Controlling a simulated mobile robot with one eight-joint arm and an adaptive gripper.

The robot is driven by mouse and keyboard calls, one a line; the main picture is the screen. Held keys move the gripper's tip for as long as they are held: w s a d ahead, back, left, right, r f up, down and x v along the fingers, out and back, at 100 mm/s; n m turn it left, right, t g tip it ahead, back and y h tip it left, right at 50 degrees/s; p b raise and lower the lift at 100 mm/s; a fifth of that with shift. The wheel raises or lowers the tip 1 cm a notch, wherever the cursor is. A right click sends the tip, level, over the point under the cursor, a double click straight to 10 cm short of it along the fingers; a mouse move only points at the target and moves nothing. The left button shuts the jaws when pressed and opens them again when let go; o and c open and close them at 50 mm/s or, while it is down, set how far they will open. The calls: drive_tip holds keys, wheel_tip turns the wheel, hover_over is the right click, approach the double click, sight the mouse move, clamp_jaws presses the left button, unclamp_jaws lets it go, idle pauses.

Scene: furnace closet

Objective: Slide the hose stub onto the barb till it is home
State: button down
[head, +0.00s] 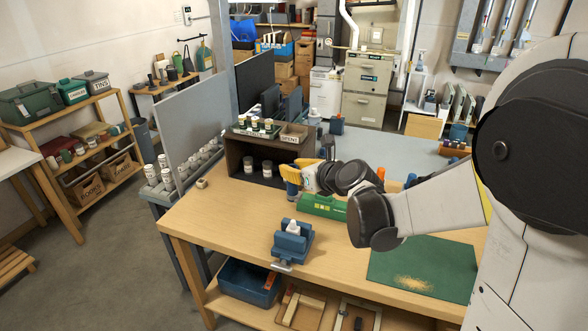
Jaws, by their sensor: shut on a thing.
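The barb (293,227) is a small pale fitting standing upright in a blue vise (291,244) near the front edge of the wooden bench. My arm reaches in from the right, and my gripper (291,178) is at its far end, behind the vise and above the bench. It is small here, with yellow and dark parts. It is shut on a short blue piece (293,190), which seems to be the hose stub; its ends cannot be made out. The blue piece is apart from the barb, farther back on the bench.
A dark open shelf box (232,158) with jars stands behind my gripper. A small beige piece (201,183) lies at left. The bench's front left is clear.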

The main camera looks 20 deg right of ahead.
sight(296, 192)
wheel_tip(296, 192, down, 8)
drive_tip(key=b, duration=0.7)
drive_tip(key=shift+r, duration=0.1)
drive_tip(key=shift+f+b, duration=1.9)
drive_tip(key=shift+f, duration=0.2)
idle(0.6)
drive_tip(key=c, duration=1.2)
unclamp_jaws()
drive_tip(key=shift+o, duration=0.2)
drive_tip(key=shift+r, duration=0.1)
drive_tip(key=shift+s+d, duration=0.1)
drive_tip(key=p+v, duration=0.3)
drive_tip(key=v, duration=0.5)
